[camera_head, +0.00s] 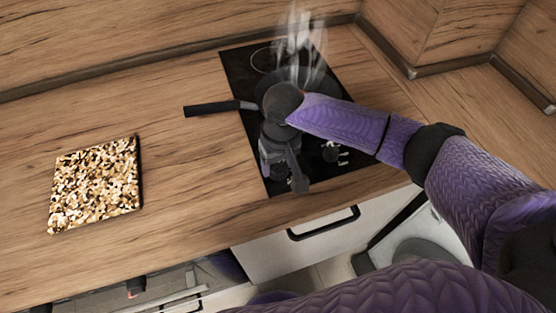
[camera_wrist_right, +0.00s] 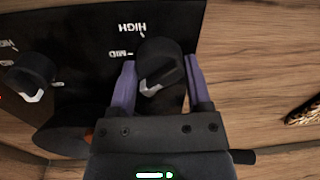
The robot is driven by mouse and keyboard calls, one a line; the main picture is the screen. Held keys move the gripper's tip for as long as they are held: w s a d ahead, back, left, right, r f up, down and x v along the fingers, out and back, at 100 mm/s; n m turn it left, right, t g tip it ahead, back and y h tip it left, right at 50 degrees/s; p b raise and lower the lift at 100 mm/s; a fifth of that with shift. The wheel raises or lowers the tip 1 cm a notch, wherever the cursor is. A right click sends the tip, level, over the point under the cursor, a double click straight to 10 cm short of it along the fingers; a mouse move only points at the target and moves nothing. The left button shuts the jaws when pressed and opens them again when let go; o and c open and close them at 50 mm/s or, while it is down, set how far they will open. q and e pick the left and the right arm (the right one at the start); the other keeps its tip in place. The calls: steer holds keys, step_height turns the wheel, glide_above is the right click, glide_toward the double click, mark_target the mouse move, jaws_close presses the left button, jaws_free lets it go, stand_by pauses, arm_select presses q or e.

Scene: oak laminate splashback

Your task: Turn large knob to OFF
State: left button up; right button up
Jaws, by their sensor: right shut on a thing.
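The dark knob (camera_wrist_right: 160,62) sits on the black control strip, between the fingers of my right gripper (camera_wrist_right: 160,90) in the wrist view. The gripper is shut on it, with one purple finger on each side. A pale mark shows on the knob's lower end in that view. The printed words HIGH and MID are readable beside it; an OFF label is not visible. In the head view my right gripper (camera_head: 280,165) reaches down over the front left of the black cooktop (camera_head: 235,68) and partly hides the knob.
A second dark knob (camera_wrist_right: 32,75) stands left of the held one in the wrist view. A pan with a black handle (camera_head: 210,108) sits on the cooktop behind my gripper, with steam (camera_head: 298,35) rising. A speckled board (camera_head: 97,185) lies left; the wooden counter between is clear.

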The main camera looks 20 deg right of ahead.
steer(key=shift+r+n+p, duration=0.25)
steer(key=shift+n+p, duration=0.75)
steer(key=shift+p, duration=0.2)
steer(key=shift+a+n+p, duration=0.1)
steer(key=shift+n+p, duration=0.6)
steer(key=shift+n, duration=0.2)
steer(key=shift+f+n+p, duration=0.1)
steer(key=shift+n+p, duration=0.5)
steer(key=shift+n, duration=0.6)
steer(key=n, duration=0.2)
steer(key=shift+n+p, duration=0.3)
steer(key=shift+p, duration=0.1)
steer(key=shift+f+n, duration=0.1)
steer(key=shift+n, duration=0.5)
